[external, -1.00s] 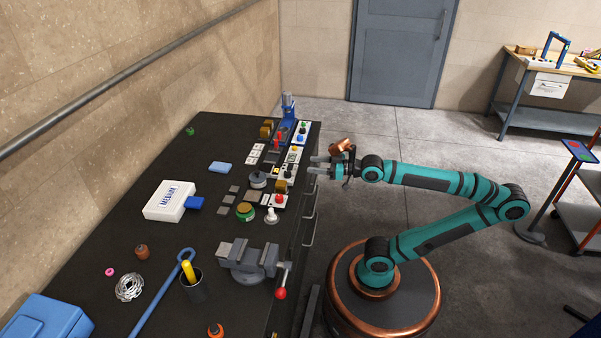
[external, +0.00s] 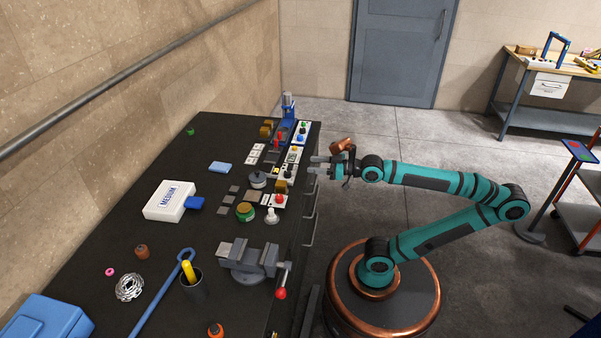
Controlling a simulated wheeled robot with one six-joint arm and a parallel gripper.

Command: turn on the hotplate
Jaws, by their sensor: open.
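My gripper (external: 315,165) is open and empty, just off the right edge of the black bench. Its two fingers point left toward a row of small devices. White control panels with coloured buttons stand in this row: one panel (external: 292,157) nearest the fingers and another (external: 302,132) farther back. A red button (external: 279,199) sits on a nearer unit. I cannot tell for certain which unit is the hotplate, or whether any is on. No contact between the fingers and a device shows.
A blue press (external: 288,104) stands at the far end of the row. A grey vise (external: 249,259) with a red-tipped handle is nearer. A white box marked MEDIUM (external: 169,201), a dark cup (external: 193,288) and a blue case (external: 45,322) are on the bench. Drawer handles stick out along its right side.

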